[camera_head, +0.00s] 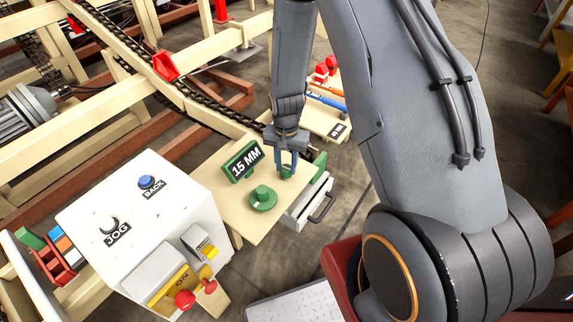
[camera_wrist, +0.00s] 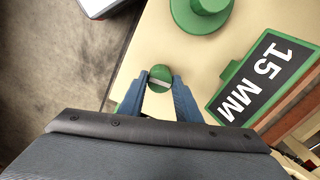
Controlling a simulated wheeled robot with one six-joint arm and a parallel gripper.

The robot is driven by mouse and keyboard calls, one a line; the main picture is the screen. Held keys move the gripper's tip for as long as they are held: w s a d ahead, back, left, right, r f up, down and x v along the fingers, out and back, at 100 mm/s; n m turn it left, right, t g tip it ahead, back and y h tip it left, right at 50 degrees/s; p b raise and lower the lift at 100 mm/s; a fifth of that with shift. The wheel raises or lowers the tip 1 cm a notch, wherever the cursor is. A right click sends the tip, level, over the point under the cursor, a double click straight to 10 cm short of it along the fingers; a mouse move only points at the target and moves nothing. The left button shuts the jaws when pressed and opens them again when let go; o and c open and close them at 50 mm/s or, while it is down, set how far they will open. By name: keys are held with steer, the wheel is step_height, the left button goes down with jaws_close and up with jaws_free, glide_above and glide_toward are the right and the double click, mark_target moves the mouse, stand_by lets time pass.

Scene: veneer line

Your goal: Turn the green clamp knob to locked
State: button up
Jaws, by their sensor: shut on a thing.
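A small round green knob (camera_wrist: 160,72) with a pale stripe across it sits between my fingertips in the wrist view. My gripper (camera_wrist: 160,84) is shut on it, with one blue finger on each side. In the head view my gripper (camera_head: 288,160) points down at the right part of the cream board, and the knob (camera_head: 287,171) is partly hidden by the fingers. No locked or unlocked mark shows, so I cannot tell how the knob is turned.
A wider green stepped disc (camera_head: 263,199) stands beside the knob on the cream board (camera_head: 228,201). A green "15 MM" sign (camera_head: 243,161) stands behind. A white control box (camera_head: 150,215) is left, and an open drawer (camera_head: 305,207) is below right.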

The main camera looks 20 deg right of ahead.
mark_target(286, 168)
steer(key=shift+w+m, duration=0.1)
steer(key=shift+m, duration=0.4)
stand_by(0.3)
steer(key=o, duration=1.1)
steer(key=shift+c, duration=0.2)
step_height(286, 168, up, 7)
steer(key=shift+r+b, duration=0.2)
steer(key=shift+b, duration=0.3)
steer(key=shift+r, duration=0.25)
